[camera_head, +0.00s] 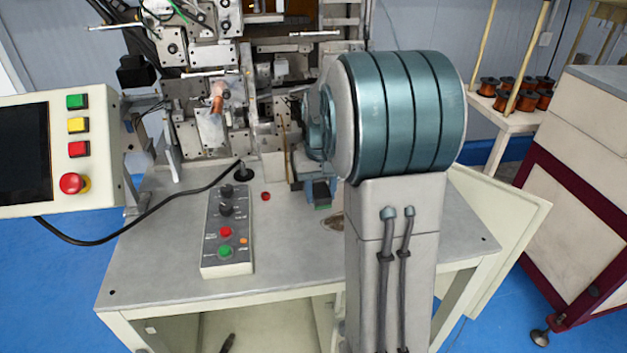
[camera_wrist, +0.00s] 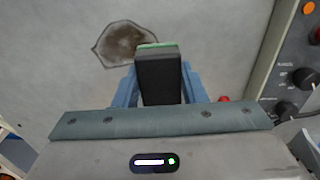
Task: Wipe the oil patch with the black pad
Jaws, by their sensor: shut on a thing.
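The oil patch (camera_wrist: 124,44) is a brown stain with a dark outline on the grey machine tabletop. In the head view only a part of the patch (camera_head: 335,223) shows beside my arm, which hides the rest. My gripper (camera_wrist: 160,84) is shut on the black pad (camera_wrist: 160,78), a dark block with a green edge on its far side. In the head view the pad (camera_head: 321,192) is in my gripper (camera_head: 318,180), behind and left of the patch. In the wrist view the pad's far edge lies close to the patch's lower right; contact with the tabletop cannot be told.
A button box (camera_head: 227,232) with knobs stands on the tabletop (camera_head: 160,270) left of the pad. A small red button (camera_head: 265,196) is between them. Winding machinery (camera_head: 215,100) rises behind. A control panel (camera_head: 60,150) is at the left. The tabletop's front is clear.

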